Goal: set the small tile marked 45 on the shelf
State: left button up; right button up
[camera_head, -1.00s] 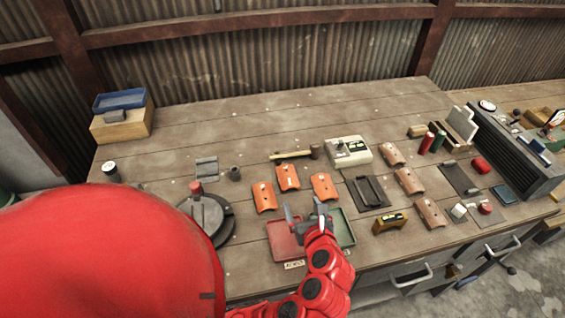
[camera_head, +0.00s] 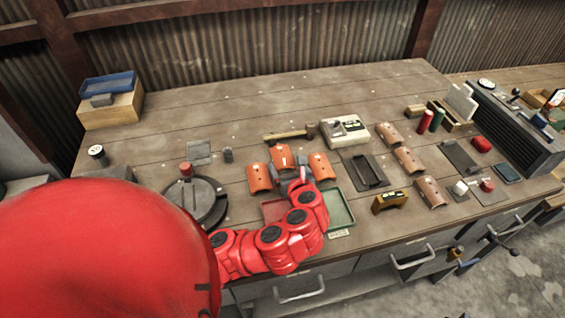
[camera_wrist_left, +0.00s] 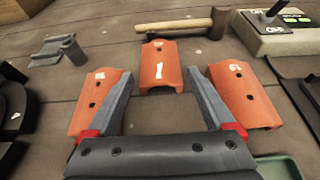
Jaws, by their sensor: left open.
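Three orange curved tiles lie on the workbench: a left one (camera_head: 259,177), a middle one (camera_head: 282,157) and a right one (camera_head: 320,166). In the left wrist view, the middle tile (camera_wrist_left: 160,66) has a white mark like a 1. The marks on the left tile (camera_wrist_left: 100,100) and right tile (camera_wrist_left: 243,95) are too small to read surely, so I cannot tell which is 45. My left gripper (camera_wrist_left: 159,88) is open and empty, its fingertips to either side of the middle tile's near end. No shelf is clearly identifiable. My right gripper is not in view.
A hammer (camera_head: 286,136) lies behind the tiles, by a white device (camera_head: 344,132). A red tray (camera_head: 274,211) and a green tray (camera_head: 341,212) are in front. Brownish tiles (camera_head: 408,160) lie to the right. A round dark stand (camera_head: 208,205) is at left.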

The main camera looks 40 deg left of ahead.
aim_at(283, 157)
pick_arm(q)
jog(key=shift+w+a, duration=0.5)
jog(key=shift+a, duration=0.2)
jog(key=shift+p+x, duration=0.7)
jog(key=shift+x, duration=1.5)
jog(key=shift+w+r, duration=0.1)
jog(key=shift+r, duration=0.05)
jog(key=c, duration=1.4)
